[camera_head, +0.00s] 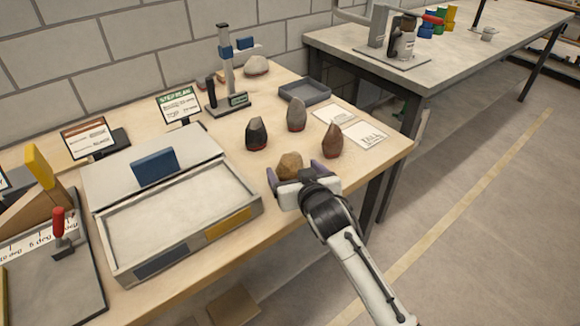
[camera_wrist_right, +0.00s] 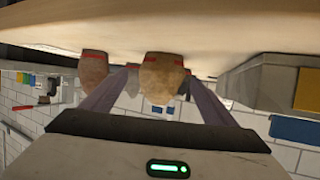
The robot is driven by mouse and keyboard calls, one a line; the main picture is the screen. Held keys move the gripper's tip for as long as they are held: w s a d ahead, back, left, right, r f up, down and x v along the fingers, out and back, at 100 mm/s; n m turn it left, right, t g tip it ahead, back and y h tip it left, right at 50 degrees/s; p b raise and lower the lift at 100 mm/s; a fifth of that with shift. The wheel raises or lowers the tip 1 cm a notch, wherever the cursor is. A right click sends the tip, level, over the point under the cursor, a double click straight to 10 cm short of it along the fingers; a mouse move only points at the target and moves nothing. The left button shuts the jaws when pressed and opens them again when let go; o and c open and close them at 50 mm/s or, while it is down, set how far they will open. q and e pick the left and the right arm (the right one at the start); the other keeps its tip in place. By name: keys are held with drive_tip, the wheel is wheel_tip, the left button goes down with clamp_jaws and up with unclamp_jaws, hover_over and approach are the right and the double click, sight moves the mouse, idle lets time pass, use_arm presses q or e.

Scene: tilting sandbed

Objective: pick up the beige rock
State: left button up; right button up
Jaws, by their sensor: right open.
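The beige rock (camera_head: 290,164) is a tan, rounded lump on the wooden table near its front right edge. It also shows in the right wrist view (camera_wrist_right: 162,76), between the two fingers. My right gripper (camera_head: 294,173) is open, with one purple-grey finger on each side of the rock. I cannot tell whether the fingers touch it. The gripper body hides the rock's near lower part in the head view. My left gripper is not in view.
A reddish-brown rock (camera_head: 332,140), a grey rock (camera_head: 297,115) and a dark rock (camera_head: 256,134) stand close behind. The sand tray (camera_head: 190,260) lies to the left. White cards (camera_head: 365,134) and a grey tray (camera_head: 304,91) lie farther back.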

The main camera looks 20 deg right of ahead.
sight(292, 169)
drive_tip(key=shift+x, duration=1.95)
drive_tip(key=shift+a, duration=0.1)
drive_tip(key=c, duration=1.3)
drive_tip(key=shift+r, duration=0.2)
drive_tip(key=shift+c, duration=0.8)
